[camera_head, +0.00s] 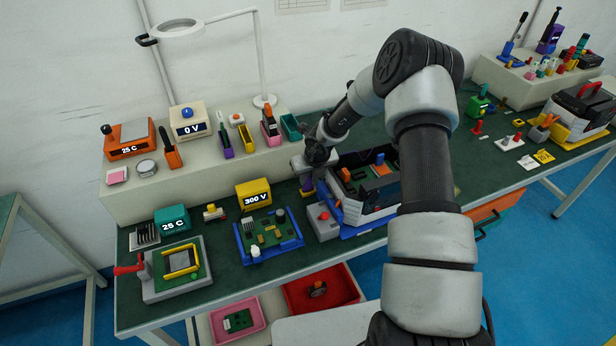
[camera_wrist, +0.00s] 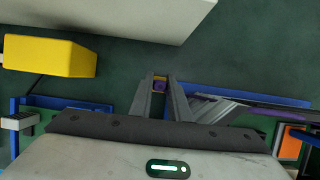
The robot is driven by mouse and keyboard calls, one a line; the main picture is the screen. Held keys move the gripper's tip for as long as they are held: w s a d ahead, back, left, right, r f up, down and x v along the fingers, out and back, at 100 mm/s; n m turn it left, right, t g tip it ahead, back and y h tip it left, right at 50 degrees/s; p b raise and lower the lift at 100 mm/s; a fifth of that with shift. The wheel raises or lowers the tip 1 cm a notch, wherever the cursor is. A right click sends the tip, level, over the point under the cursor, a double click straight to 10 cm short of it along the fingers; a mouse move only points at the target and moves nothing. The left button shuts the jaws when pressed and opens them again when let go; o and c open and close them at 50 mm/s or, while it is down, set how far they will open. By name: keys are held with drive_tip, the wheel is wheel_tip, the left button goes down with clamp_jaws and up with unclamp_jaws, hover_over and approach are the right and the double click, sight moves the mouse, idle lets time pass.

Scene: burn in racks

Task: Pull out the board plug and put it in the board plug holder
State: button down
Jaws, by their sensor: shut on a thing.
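My gripper (camera_head: 309,174) points down at the left end of the white and blue open case on the bench. In the wrist view my gripper (camera_wrist: 160,84) is shut on a small purple piece (camera_wrist: 160,86), which looks to be the board plug. The purple piece also shows below the gripper in the head view (camera_head: 307,184). A small yellow part, perhaps the board plug holder (camera_head: 307,194), shows directly under it. I cannot tell whether the purple piece is seated in the yellow part or just above it.
The open case (camera_head: 352,222) with boards inside stands close right of my gripper. A yellow 300 V box (camera_head: 253,194) and a blue board tray (camera_head: 240,256) are to the left. The raised beige shelf (camera_head: 180,198) is behind. Some green bench top is bare between them.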

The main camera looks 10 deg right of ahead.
drive_tip(key=shift+f, duration=0.4)
drive_tip(key=c, duration=1.6)
unclamp_jaws()
drive_tip(key=p+v, duration=0.2)
drive_tip(key=v, duration=1.5)
drive_tip(key=shift+r, duration=0.2)
